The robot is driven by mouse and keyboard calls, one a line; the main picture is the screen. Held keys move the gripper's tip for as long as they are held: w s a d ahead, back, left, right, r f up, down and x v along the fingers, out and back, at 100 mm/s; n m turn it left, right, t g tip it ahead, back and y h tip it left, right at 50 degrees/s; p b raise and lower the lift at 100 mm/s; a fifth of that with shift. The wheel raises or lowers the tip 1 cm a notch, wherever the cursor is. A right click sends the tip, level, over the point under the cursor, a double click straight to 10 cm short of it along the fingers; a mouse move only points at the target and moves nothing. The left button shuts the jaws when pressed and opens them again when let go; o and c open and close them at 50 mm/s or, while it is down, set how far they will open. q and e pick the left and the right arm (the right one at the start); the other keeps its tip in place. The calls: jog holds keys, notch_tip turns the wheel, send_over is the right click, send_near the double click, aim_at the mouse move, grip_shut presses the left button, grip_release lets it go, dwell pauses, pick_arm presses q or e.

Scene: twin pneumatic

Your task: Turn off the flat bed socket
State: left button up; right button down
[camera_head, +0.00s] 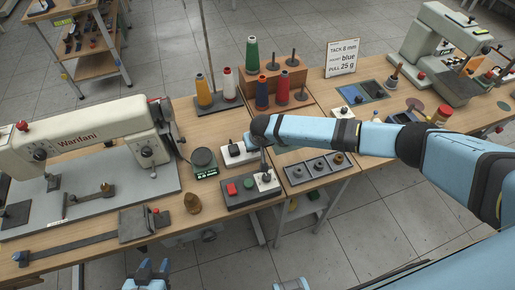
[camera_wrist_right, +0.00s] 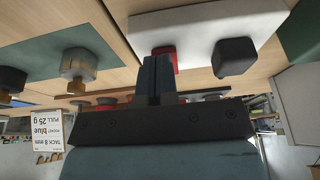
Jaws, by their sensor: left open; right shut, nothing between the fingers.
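A small white block (camera_head: 238,157) with a dark knob lies on the table beside the flat bed sewing machine, partly behind my right arm. In the right wrist view, a white block (camera_wrist_right: 205,22) carries a red part (camera_wrist_right: 164,58) and a black knob (camera_wrist_right: 235,55). I see no label naming it as the socket. My right gripper (camera_wrist_right: 158,62) is shut and empty, its fingertips at the red part and partly covering it; contact is unclear. My left gripper (camera_head: 148,273) is open and empty at the bottom of the head view, off the table's front edge.
A dark control box (camera_head: 238,194) with red and green buttons stands in front of the white block. The Wanfani machine (camera_head: 85,135) is at left. Thread cones (camera_head: 252,55) stand behind. A grey tray (camera_head: 317,170) lies right, below my right arm.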

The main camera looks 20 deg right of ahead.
jog(key=shift+w+f, duration=0.3)
jog(key=shift+w, duration=0.15)
jog(key=shift+w+r, duration=0.1)
jog(key=shift+r, duration=0.05)
jog(key=shift+w+r, duration=0.1)
jog(key=shift+w, duration=0.45)
pick_arm(q)
jog(key=shift+w+r, duration=0.1)
jog(key=shift+w, duration=0.55)
jog(key=shift+s+d, duration=0.1)
pick_arm(e)
jog(key=shift+s+r, duration=0.1)
jog(key=shift+r, duration=0.05)
